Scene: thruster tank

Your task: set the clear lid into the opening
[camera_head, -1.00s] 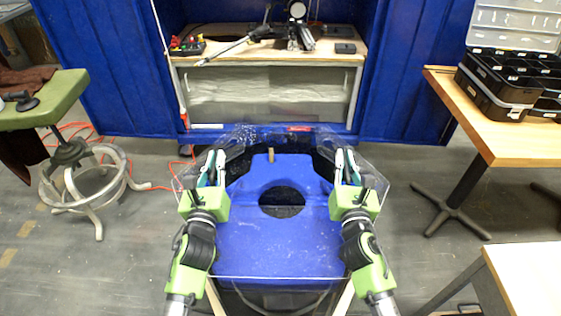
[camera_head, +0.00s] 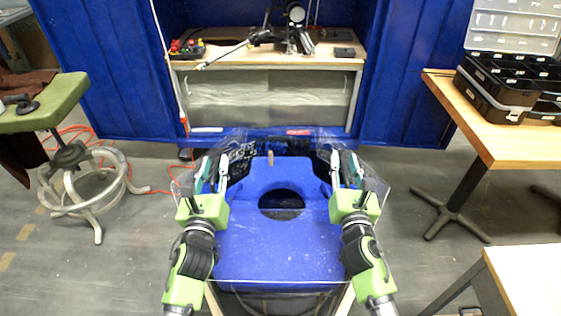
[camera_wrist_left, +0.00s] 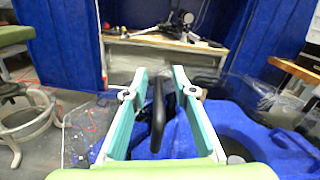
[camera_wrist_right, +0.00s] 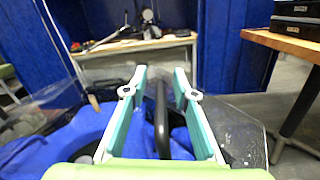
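The clear lid (camera_head: 374,188) spans the blue-topped tank (camera_head: 250,245); its transparent edges show at both sides and the front. Whether it is seated in the opening is hard to tell through the plastic. The blue surface has a dark round hole (camera_head: 282,203). My left gripper (camera_head: 214,165) is at the lid's left side, with a black handle (camera_wrist_left: 158,115) between its parted fingers. My right gripper (camera_head: 345,165) is at the right side, likewise around a black handle (camera_wrist_right: 161,115). Both wrist views show gaps between fingers and handle.
A blue cabinet with a wooden bench (camera_head: 265,60) stands behind the tank. A green-topped stool (camera_head: 50,105) is at left. A wooden table (camera_head: 500,140) with black organizer boxes (camera_head: 497,92) is at right, and another table (camera_head: 530,280) is at front right.

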